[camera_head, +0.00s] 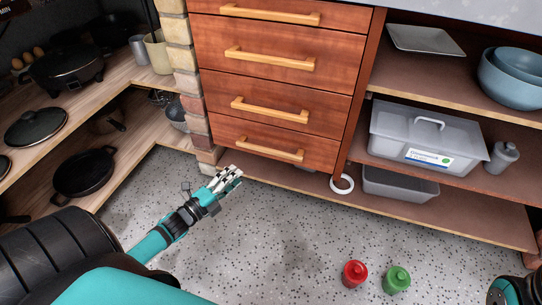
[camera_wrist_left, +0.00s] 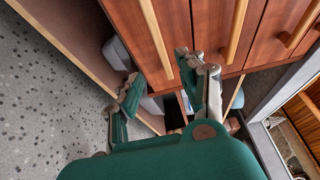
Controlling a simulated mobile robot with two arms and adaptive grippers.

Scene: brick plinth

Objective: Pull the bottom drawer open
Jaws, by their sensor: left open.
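The bottom drawer (camera_head: 230,133) is the lowest of several reddish-brown wooden fronts in the head view. Its front looks flush with those above. Its light wooden bar handle (camera_head: 262,148) runs across it, and the handle also shows in the left wrist view (camera_wrist_left: 156,38). My left gripper (camera_head: 231,176) is open and empty, below and left of this handle in the head view. In the left wrist view, one end of the handle appears between the spread fingers (camera_wrist_left: 162,75); I cannot tell how far it is from them. My right gripper is not in view.
A brick pillar (camera_head: 187,70) stands left of the drawers. Open shelves on the right hold a grey lidded bin (camera_head: 420,130) and blue bowls (camera_head: 512,78). A white ring (camera_head: 342,184) is near the drawers' lower right. Red (camera_head: 355,273) and green (camera_head: 396,279) bottles stand on the speckled floor.

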